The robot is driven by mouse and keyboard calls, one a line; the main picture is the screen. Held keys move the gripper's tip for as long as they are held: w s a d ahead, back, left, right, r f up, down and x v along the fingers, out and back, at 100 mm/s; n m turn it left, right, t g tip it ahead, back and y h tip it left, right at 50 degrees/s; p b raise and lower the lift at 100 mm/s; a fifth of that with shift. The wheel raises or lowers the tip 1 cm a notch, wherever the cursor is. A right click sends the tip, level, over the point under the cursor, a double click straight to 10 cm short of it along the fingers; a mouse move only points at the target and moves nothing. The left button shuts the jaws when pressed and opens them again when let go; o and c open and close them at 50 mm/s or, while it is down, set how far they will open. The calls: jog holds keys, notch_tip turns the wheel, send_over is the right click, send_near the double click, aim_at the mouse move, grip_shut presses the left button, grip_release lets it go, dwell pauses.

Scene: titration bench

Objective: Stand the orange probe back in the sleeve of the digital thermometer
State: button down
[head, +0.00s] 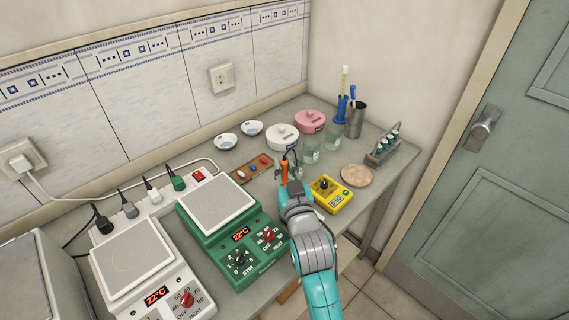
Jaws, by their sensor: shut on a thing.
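The orange probe (284,171) stands about upright, with a dark cable looping from its top. My gripper (286,185) is shut on it; the arm hides the probe's lower end, so I cannot tell how high it is held. The yellow digital thermometer (344,196) lies on the bench just right of my gripper, with a dark knob and a small display on its face. I cannot make out its sleeve clearly; my gripper may hide it.
The green hotplate (222,237) stands left of my arm, the white hotplate (128,258) farther left. Behind the probe are a brown tray (240,178) of small stoppers and glass beakers (310,152). A round cork mat (356,175) and a bottle rack (382,156) are at right.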

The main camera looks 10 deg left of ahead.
jog(key=shift+f, duration=0.25)
jog(key=c, duration=1)
grip_release()
notch_tip(320, 180, up, 10)
